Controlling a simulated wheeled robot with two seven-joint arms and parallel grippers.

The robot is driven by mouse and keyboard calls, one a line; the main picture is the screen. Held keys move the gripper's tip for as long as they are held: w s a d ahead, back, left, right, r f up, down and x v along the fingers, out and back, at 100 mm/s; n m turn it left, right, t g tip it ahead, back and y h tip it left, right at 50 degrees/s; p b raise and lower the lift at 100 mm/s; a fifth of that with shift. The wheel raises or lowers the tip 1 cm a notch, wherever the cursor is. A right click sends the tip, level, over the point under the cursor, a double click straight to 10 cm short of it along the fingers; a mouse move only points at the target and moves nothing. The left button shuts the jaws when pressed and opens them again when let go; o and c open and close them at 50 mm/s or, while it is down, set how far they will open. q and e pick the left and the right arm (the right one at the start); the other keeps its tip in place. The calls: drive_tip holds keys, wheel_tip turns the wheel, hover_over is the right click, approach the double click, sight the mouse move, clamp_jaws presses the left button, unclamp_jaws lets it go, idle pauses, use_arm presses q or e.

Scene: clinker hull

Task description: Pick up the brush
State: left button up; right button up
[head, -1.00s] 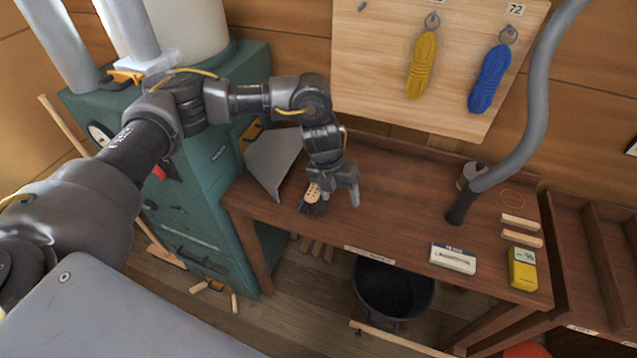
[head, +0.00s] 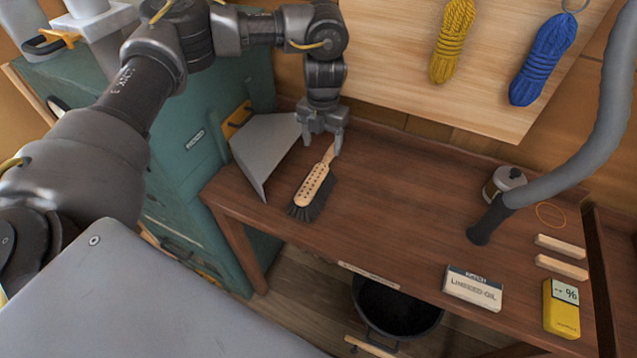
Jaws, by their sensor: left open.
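The brush (head: 314,185) lies on the wooden workbench (head: 400,210), left of its middle. It has a pale wooden back with dark dots, dark bristles and a pale handle pointing to the back right. My left gripper (head: 322,142) is open, with its fingers pointing down by the handle's far end. I cannot tell whether the handle end is between the fingers or just in front of them. My right gripper is not in view.
A grey metal sheet (head: 262,150) stands left of the brush. A grey hose (head: 560,180), a small can (head: 503,184), a linseed oil box (head: 473,288), a yellow meter (head: 562,307) and wooden strips (head: 560,256) occupy the right side. The bench middle is clear.

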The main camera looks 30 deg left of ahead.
sight(323, 164)
use_arm(q)
drive_tip(key=shift+w+f, duration=0.3)
drive_tip(key=shift+f, duration=0.05)
drive_tip(key=shift+w, duration=0.1)
drive_tip(key=shift+f, duration=0.3)
drive_tip(key=f, duration=0.4)
drive_tip(key=shift+s+a+f, duration=0.2)
drive_tip(key=shift+s+a, duration=0.05)
drive_tip(key=shift+s, duration=0.05)
drive_tip(key=shift+w+f, duration=0.1)
drive_tip(key=shift+f, duration=0.15)
drive_tip(key=shift+d+f+p, duration=0.25)
drive_tip(key=shift+f+p, duration=0.15)
drive_tip(key=shift+f, duration=0.05)
wheel_tip(323, 164, down, 4)
drive_tip(key=shift+r+p, duration=0.25)
drive_tip(key=shift+p, duration=0.45)
drive_tip(key=shift+f, duration=0.35)
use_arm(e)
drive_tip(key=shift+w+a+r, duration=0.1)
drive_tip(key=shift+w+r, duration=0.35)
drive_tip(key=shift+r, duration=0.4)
